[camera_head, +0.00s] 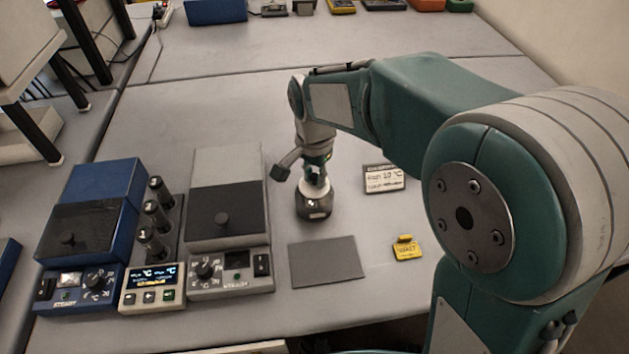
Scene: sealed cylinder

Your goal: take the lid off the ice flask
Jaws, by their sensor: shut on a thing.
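The ice flask (314,208) is a short dark vessel with a pale top, standing on the grey table near the middle of the camera_head view. My gripper (315,183) points down right above it. Its fingers are shut on the lid (314,188) at the flask's pale top. The fingers partly hide the lid, and I cannot tell whether it is seated or lifted.
Left of the flask stand a grey lidded block unit (229,268), a small display box (150,297), dark vials (155,217) and a blue unit (88,215). A grey mat (327,262), yellow tag (407,250) and label card (384,179) lie nearby.

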